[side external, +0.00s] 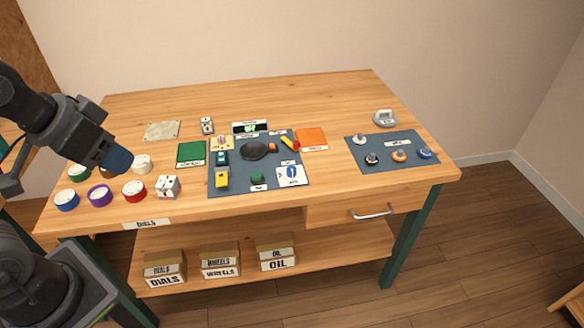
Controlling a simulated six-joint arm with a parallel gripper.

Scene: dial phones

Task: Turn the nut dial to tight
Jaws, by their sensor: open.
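Several round dials with white tops sit at the left of the table: a blue dial (66,200), a purple dial (100,196), a red dial (134,191), a green dial (79,173), and a white dial (142,163). A brown one (106,173) is partly hidden behind my arm's end. Their markings are too small to read, so I cannot tell which is the nut dial or where it points. My gripper (119,160) hangs above the back row of dials, between the brown and white ones. It is apart from them as far as I can see; its fingers are hardly visible.
A white block with dark dots (167,187) stands right of the red dial. A dark mat (236,188) with small items lies mid-table. Another mat (372,144) with several knobs lies at the right. A drawer handle (372,213) sticks out in front.

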